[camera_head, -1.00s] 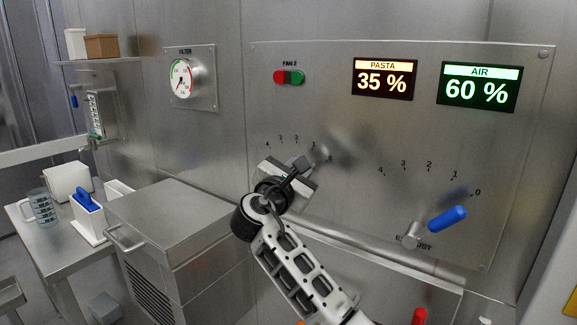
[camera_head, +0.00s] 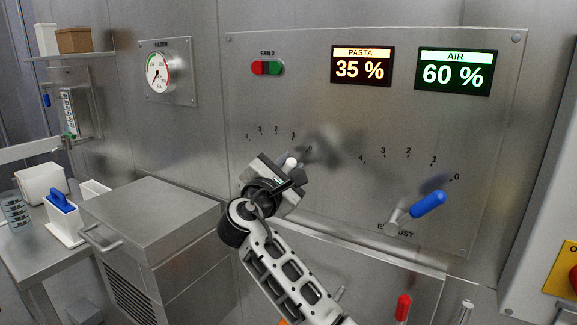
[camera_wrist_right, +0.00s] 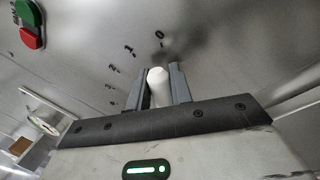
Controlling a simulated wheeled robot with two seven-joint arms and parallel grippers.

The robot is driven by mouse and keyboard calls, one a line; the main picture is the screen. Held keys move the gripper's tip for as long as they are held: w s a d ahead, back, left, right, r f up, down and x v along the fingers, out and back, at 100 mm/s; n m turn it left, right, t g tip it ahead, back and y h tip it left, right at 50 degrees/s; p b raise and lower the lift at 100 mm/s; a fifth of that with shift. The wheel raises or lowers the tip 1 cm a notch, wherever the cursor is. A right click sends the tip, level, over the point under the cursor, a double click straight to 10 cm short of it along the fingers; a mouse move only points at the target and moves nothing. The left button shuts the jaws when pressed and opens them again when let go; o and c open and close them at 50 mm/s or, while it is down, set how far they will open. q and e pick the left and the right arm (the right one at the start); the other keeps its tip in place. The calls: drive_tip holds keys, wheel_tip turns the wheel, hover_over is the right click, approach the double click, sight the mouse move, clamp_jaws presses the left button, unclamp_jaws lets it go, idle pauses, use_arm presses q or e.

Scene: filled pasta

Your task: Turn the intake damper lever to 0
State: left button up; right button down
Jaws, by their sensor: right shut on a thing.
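The intake damper lever has a white grip (camera_head: 291,162) on the steel panel, below the left scale. In the right wrist view its rounded white end (camera_wrist_right: 158,78) stands between the two fingers, just below the 0 mark (camera_wrist_right: 159,34). My right gripper (camera_head: 289,172) is shut on this lever; it also shows in the right wrist view (camera_wrist_right: 159,88). The gripper hides the lever's pivot and its label. The left scale's 0 (camera_head: 309,149) is just up and right of the white end. My left gripper is not in view.
The exhaust lever with a blue grip (camera_head: 428,204) is to the right, pointing toward its own 0. Red and green fan buttons (camera_head: 267,68) and two displays are above. A steel cabinet (camera_head: 150,215) stands left of my right arm. A red handle (camera_head: 403,307) is below.

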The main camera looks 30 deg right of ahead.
drive_tip(key=c, duration=1.3)
unclamp_jaws()
drive_tip(key=shift+f, duration=0.1)
drive_tip(key=shift+s, duration=0.1)
drive_tip(key=b+v, duration=0.2)
drive_tip(key=v, duration=1.4)
